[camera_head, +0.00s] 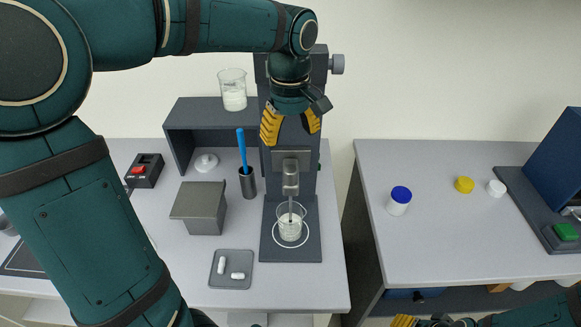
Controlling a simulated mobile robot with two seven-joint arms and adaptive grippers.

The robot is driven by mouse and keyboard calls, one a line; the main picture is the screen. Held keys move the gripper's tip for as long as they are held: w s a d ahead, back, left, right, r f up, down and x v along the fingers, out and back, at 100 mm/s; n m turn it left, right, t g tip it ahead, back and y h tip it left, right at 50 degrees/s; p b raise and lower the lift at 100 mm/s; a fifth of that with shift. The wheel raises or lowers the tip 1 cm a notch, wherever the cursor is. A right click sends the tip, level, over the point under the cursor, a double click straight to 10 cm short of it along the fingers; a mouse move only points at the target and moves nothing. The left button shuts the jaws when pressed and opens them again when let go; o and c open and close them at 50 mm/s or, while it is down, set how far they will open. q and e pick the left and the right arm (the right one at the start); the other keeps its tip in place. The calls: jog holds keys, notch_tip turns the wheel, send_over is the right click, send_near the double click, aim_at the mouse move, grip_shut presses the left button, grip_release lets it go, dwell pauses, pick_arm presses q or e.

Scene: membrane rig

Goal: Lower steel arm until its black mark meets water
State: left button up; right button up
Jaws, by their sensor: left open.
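The dark membrane rig stands on the left bench, with its column (307,185) rising behind my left gripper. Its steel arm (291,178) hangs from the column, and a thin rod runs down from it into a glass beaker (290,224) of clear-looking liquid on the rig's base plate (311,248). The black mark is too small to make out, so I cannot tell where it is against the water. My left gripper (291,136) is open and empty, pointing down just above the steel arm. My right gripper (405,321) shows only partly at the bottom edge.
Left of the rig are a grey lidded box (203,207), a dark cup (247,184) with a blue tool, and a tray (231,283) with small white pieces. A beaker (233,90) stands on a dark shelf (205,107). A gap separates the right bench (430,215).

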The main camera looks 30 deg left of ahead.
aim_at(290, 169)
pick_arm(q)
notch_tip(290, 169, down, 12)
jog(key=shift+f+b, duration=0.1)
jog(key=shift+b, duration=0.4)
